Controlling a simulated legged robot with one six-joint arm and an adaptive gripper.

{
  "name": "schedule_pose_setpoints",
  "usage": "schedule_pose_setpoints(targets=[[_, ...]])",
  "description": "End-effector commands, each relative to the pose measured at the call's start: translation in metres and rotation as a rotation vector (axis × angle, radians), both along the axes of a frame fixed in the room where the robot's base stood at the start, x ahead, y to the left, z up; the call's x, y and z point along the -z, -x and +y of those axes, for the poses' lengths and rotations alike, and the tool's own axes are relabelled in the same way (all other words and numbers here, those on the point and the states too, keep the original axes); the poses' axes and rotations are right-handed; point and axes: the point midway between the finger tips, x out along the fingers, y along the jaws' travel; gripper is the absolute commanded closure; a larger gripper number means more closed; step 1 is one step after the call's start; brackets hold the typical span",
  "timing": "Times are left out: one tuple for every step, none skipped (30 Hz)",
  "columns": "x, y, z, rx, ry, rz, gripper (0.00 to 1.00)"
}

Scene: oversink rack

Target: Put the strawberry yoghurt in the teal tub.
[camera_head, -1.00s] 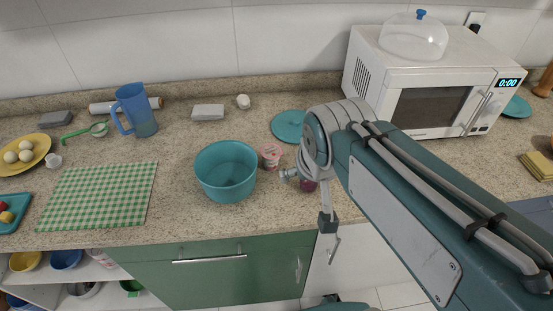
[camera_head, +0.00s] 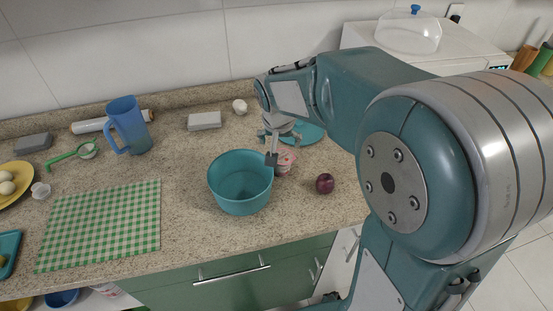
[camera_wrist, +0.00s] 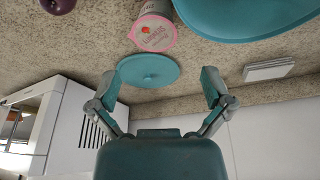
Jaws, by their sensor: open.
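The strawberry yoghurt (camera_head: 286,164) is a small white cup with a pink label and lid, standing on the counter just right of the teal tub (camera_head: 240,202). The tub is round and open-topped. In the wrist view the yoghurt (camera_wrist: 153,34) shows its pink-rimmed lid, beside the tub (camera_wrist: 243,22). My gripper (camera_head: 281,147) is above and close to the yoghurt, partly covering it in the head view. In the wrist view my gripper (camera_wrist: 160,86) has its fingers spread, with nothing between them; the yoghurt lies beyond the fingertips.
A flat teal lid (camera_head: 309,132) lies behind the yoghurt. A purple onion (camera_head: 325,183) sits to its right. A grey block (camera_head: 204,121), a blue jug (camera_head: 128,126) and a green checked cloth (camera_head: 105,226) are left. The white microwave (camera_head: 366,38) stands behind my arm.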

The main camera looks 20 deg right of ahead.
Motion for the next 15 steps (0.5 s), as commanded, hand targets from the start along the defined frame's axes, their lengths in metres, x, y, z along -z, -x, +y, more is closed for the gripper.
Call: schedule_pose_setpoints(targets=[[0.003, -0.002, -0.002, 0.004, -0.001, 0.003, 0.00], [0.005, -0.002, -0.003, 0.006, -0.002, 0.003, 0.00], [0.010, -0.003, -0.004, 0.006, -0.002, 0.005, 0.00], [0.014, -0.005, -0.005, 0.007, -0.002, 0.005, 0.00], [0.018, -0.006, -0.006, 0.006, -0.002, 0.006, 0.00], [0.026, -0.007, -0.007, 0.006, -0.002, 0.007, 0.00], [0.030, -0.009, -0.007, 0.006, -0.002, 0.006, 0.00], [0.035, -0.010, -0.007, 0.007, -0.002, 0.007, 0.00], [0.041, -0.012, -0.006, 0.007, -0.001, 0.006, 0.00], [0.045, -0.013, -0.006, 0.006, 0.000, 0.005, 0.00], [0.048, -0.014, -0.005, 0.005, 0.002, 0.006, 0.00], [0.052, -0.015, -0.005, 0.005, 0.002, 0.004, 0.00], [0.053, -0.016, -0.005, 0.005, 0.001, 0.004, 0.00], [0.055, -0.016, -0.005, 0.005, 0.002, 0.003, 0.00], [0.057, -0.017, -0.005, 0.004, 0.003, 0.004, 0.00]])
